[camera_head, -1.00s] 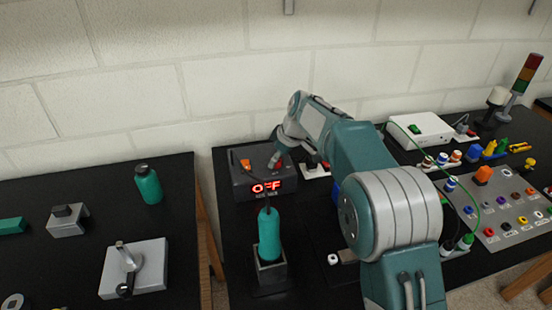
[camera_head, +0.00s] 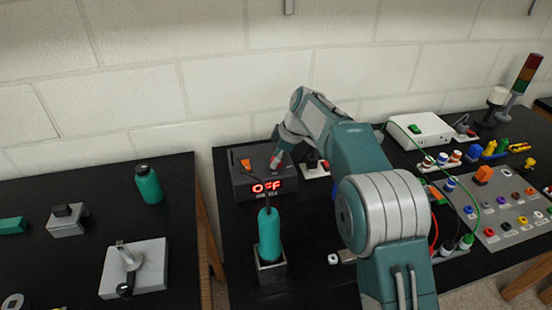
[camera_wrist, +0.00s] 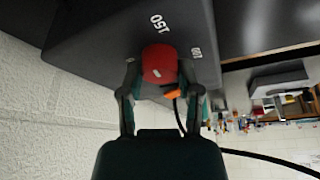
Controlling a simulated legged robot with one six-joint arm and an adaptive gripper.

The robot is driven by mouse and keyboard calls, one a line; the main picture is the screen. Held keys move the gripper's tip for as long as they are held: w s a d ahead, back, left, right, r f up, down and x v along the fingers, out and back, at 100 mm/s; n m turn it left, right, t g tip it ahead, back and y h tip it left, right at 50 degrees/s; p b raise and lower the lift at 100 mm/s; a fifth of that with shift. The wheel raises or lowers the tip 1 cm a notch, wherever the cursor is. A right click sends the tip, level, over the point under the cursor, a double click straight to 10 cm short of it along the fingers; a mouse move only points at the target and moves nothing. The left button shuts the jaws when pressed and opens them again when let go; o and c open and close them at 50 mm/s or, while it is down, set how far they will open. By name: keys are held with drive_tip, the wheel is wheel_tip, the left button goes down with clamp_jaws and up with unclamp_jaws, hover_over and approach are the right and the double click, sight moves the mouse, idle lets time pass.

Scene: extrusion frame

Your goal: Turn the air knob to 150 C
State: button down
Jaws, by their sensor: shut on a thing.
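The dark grey control box (camera_head: 250,188) stands near the wall, with a red OFF display (camera_head: 267,186) on its front. In the wrist view the red air knob (camera_wrist: 159,62) sits on the box top, with a white mark on it. A white "150" (camera_wrist: 160,22) is printed beside it, and another number (camera_wrist: 197,53), partly legible, lies to its right. My gripper (camera_wrist: 158,72) is shut on the knob, one finger on each side. In the head view my gripper (camera_head: 277,160) is at the box's top right. Exactly which number the mark faces is unclear.
An orange switch (camera_head: 246,164) is on the box top. A teal-handled tool (camera_head: 269,235) stands in a holder in front of the box. A button panel (camera_head: 510,212) and white box (camera_head: 420,130) are farther right.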

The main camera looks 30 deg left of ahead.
drive_tip(key=shift+c, duration=1.5)
unclamp_jaws()
drive_tip(key=shift+w+f, duration=0.15)
drive_tip(key=shift+f, duration=0.05)
drive_tip(key=shift+r, duration=0.15)
drive_tip(key=v, duration=1.1)
drive_tip(key=shift+r, duration=0.35)
drive_tip(key=shift+w+d, duration=0.1)
